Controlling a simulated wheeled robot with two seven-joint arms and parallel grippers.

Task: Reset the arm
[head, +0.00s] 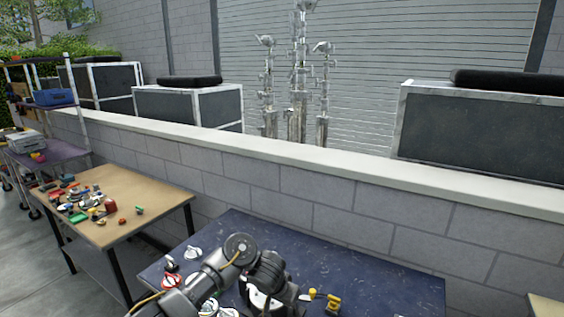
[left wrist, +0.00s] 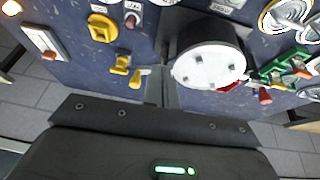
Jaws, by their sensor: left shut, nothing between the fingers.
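My left arm (head: 215,272) comes in from the bottom left of the head view and reaches over the dark blue table (head: 395,280). Its fingertips cannot be made out there. In the left wrist view my left gripper (left wrist: 161,92) is shut, with its slim dark fingers together and nothing between them. A black round thing with a white face (left wrist: 208,66) is just right of the fingers; whether they touch cannot be told. My right gripper is not in view.
Yellow parts (head: 333,302) lie right of the arm, and white fittings (head: 193,252) lie to its left. A wooden table (head: 120,185) with several small coloured items stands further left. A block wall (head: 330,200) runs behind. The blue table's right side is clear.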

